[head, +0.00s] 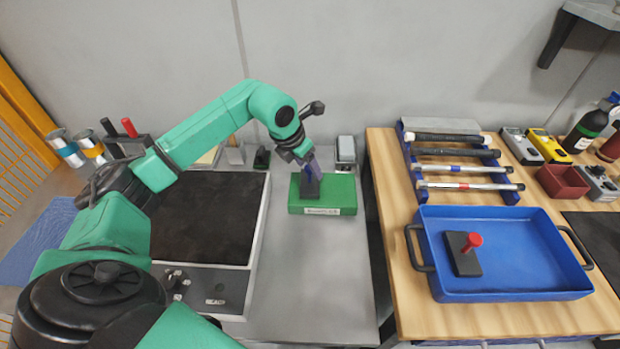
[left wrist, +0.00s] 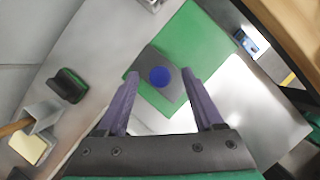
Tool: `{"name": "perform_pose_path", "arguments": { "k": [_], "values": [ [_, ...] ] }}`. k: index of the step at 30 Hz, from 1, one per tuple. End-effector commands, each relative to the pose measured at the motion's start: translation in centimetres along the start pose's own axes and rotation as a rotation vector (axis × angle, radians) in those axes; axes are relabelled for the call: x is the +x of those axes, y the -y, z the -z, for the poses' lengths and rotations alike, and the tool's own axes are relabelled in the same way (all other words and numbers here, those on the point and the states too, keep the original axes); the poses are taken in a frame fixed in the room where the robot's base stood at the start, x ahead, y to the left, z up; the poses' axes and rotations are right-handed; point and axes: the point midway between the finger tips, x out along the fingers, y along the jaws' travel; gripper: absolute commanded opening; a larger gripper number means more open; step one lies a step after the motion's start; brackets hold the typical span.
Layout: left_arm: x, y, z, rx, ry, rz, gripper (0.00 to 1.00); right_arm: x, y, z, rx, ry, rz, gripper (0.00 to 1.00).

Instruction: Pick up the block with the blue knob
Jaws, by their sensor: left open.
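The block with the blue knob stands on a green box (head: 338,199) on the grey bench. In the left wrist view the block (left wrist: 145,60) is dark grey, and its round blue knob (left wrist: 160,77) faces the camera. The green box also shows in the left wrist view (left wrist: 205,40). My left gripper (head: 312,175) is over the block in the head view and partly hides it. In the left wrist view its purple fingers (left wrist: 157,85) are open, one on each side of the knob and apart from it. My right gripper is not in view.
A blue tray (head: 520,292) on the wooden table at right holds a dark block with a red knob (head: 472,241). A black-topped plate (head: 205,220) lies left of the green box. A small grey device (head: 346,150) stands behind the box. Bare bench (head: 310,270) lies in front.

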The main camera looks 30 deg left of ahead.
Motion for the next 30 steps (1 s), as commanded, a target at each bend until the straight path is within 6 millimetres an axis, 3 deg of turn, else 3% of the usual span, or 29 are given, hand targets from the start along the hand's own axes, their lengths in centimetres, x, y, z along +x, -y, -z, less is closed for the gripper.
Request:
{"name": "perform_pose_path", "arguments": {
  "k": [4,9,10,15,30],
  "values": [
    [1.8,0.1,-0.1,-0.001,0.001,0.002,0.69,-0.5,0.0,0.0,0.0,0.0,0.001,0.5],
    [2.0,0.0,-0.1,0.0,0.001,0.0,0.69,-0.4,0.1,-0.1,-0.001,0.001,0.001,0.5],
    [2.0,0.0,-0.1,0.0,0.001,0.0,0.65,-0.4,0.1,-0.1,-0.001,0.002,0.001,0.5],
    [2.0,0.0,-0.1,0.0,0.002,0.0,0.0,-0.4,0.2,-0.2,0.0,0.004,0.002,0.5],
    [1.9,0.0,-0.1,-0.001,0.003,0.0,0.0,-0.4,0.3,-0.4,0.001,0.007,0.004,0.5]
  ]
}}
